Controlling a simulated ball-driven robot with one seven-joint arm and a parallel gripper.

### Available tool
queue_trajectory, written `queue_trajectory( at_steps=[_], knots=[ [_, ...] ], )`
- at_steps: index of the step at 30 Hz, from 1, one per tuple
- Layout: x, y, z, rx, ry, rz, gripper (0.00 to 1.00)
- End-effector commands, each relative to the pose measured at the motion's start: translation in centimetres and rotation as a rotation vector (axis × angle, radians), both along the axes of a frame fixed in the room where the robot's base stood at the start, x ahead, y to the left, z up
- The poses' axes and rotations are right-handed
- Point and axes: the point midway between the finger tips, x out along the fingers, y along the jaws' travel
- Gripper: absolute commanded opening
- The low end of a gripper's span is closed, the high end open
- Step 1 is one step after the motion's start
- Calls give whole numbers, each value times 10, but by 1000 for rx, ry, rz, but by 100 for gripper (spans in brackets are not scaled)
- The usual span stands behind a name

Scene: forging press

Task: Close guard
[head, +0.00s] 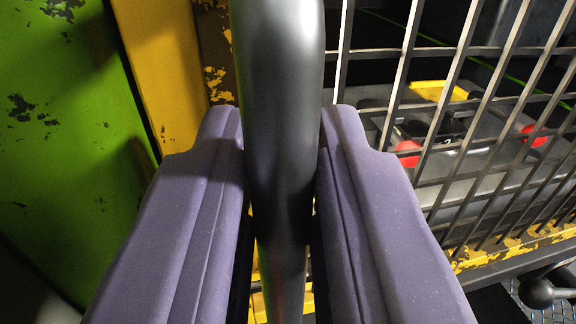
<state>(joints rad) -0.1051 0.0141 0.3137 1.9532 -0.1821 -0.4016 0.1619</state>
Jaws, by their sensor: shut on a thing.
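My gripper (281,150) has its two purple fingers shut on a thick dark grey bar, the guard handle (279,75), which runs from the top to the bottom of the head view between them. The guard (411,62) is a metal grid to the right of the handle, with a worn yellow frame strip (217,50) behind the handle. The joint between handle and guard is hidden.
A green panel (60,130) with chipped paint and a yellow post (160,70) stand at the left. Behind the grid are a grey box with red knobs (408,153) and a yellow part (438,90). A dark ball knob (537,292) is at the lower right.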

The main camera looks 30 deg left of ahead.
Motion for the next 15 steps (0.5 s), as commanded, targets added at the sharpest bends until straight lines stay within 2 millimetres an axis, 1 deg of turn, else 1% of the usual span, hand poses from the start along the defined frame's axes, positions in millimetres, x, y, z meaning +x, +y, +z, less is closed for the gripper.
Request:
queue_trajectory(
  at_steps=[1,2,3,4,13,15],
  knots=[
    [-2,3,-1,0,1,6,0],
    [-2,3,-1,0,1,7,22],
    [-2,3,-1,0,1,7,31],
    [-2,3,-1,0,1,6,36],
    [-1,2,0,0,0,4,36],
    [-3,0,0,-1,0,3,36]
  ],
)
